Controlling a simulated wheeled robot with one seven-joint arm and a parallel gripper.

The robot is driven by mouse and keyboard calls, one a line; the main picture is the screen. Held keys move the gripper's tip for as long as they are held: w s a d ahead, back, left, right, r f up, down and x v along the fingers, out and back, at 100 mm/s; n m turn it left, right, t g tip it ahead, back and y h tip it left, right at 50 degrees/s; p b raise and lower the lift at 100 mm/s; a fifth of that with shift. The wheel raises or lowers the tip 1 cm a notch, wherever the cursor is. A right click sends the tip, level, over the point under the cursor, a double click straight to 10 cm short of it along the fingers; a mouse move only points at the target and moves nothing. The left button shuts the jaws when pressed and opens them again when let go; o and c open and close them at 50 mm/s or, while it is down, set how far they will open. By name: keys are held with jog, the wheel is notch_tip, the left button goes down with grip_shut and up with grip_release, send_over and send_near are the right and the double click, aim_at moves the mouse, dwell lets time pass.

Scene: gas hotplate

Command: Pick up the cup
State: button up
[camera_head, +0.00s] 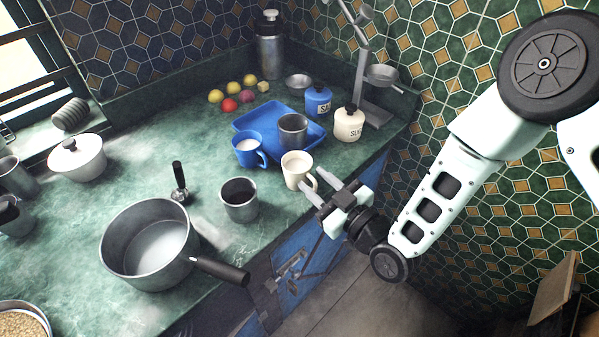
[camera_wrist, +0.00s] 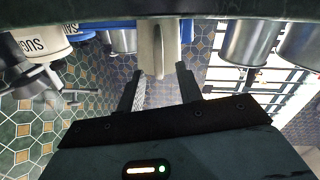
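A cream cup (camera_head: 295,166) stands upright near the counter's front edge, its handle turned toward my gripper. My gripper (camera_head: 316,183) is open beside the cup, with its fingers pointing at the handle side. In the wrist view, which looks upside down, the cream cup (camera_wrist: 146,45) shows just beyond and between the spread fingertips of my gripper (camera_wrist: 159,72). I cannot tell whether a finger touches the handle.
Blue (camera_head: 318,101) and white (camera_head: 349,123) lidded jars and a metal stand (camera_head: 374,106) are behind the cream cup. A large pot (camera_head: 150,247) with a black handle is at the front left. A tiled wall is at the right.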

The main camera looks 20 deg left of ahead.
jog(key=shift+c, duration=0.4)
grip_shut()
